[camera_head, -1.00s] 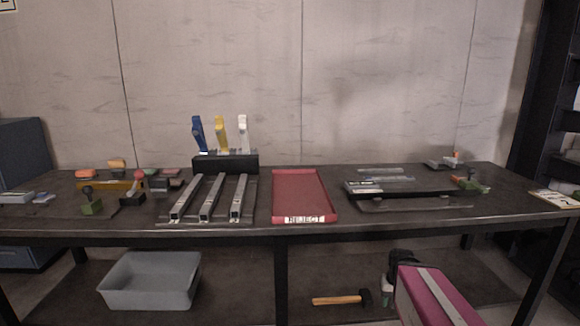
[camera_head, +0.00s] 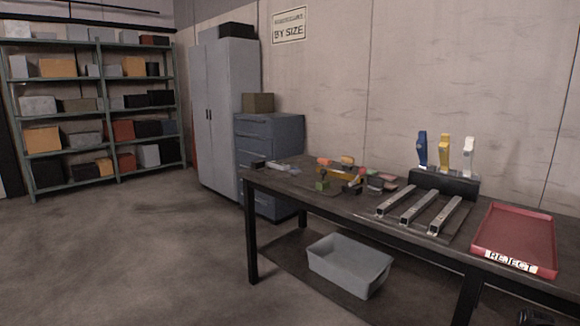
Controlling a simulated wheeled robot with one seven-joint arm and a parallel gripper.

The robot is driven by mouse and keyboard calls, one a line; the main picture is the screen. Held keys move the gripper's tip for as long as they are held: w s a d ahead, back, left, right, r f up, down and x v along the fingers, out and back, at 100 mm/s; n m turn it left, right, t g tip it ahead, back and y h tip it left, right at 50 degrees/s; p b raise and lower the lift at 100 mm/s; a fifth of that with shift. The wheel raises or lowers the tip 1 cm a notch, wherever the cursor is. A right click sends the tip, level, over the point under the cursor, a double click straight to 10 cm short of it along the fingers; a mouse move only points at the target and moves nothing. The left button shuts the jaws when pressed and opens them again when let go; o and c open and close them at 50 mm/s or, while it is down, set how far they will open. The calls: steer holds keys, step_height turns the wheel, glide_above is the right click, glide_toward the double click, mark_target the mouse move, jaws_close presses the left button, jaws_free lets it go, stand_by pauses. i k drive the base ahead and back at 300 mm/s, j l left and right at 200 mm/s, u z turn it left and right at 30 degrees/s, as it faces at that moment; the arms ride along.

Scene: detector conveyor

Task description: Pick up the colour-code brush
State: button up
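No thing is labelled as the colour-code brush, and I cannot tell for sure which it is. Three upright handles stand in a black holder (camera_head: 444,186) on the workbench: blue (camera_head: 422,148), yellow (camera_head: 444,154) and white (camera_head: 468,156). Their lower ends are hidden in the holder, so I cannot tell what tools they are. Several small coloured items, including an orange one (camera_head: 324,161) and a green one (camera_head: 322,185), lie at the bench's left end, too small to identify. My gripper is not recognisable in view; a dark shape at the bottom right corner is cut off.
The dark workbench (camera_head: 262,177) carries three metal rails (camera_head: 418,207) and a red REJECT tray (camera_head: 514,236). A grey bin (camera_head: 348,265) sits on its lower shelf. A blue drawer cabinet (camera_head: 270,135), grey locker (camera_head: 225,110) and loaded shelving (camera_head: 100,182) stand behind. Floor at left is clear.

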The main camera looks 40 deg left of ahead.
mark_target(347, 162)
steer(key=u, duration=1.2)
steer(key=z, duration=1.65)
steer(key=u, duration=1.65)
steer(key=j+z, duration=0.15)
steer(key=z, duration=0.2)
steer(key=j+z, duration=0.1)
steer(key=z, duration=0.2)
steer(key=j+z, duration=0.25)
steer(key=j, duration=0.4)
steer(key=j+z, duration=0.2)
steer(key=j, duration=0.4)
steer(key=k+j+z, duration=0.1)
steer(key=j+z, duration=0.15)
steer(key=j, duration=0.35)
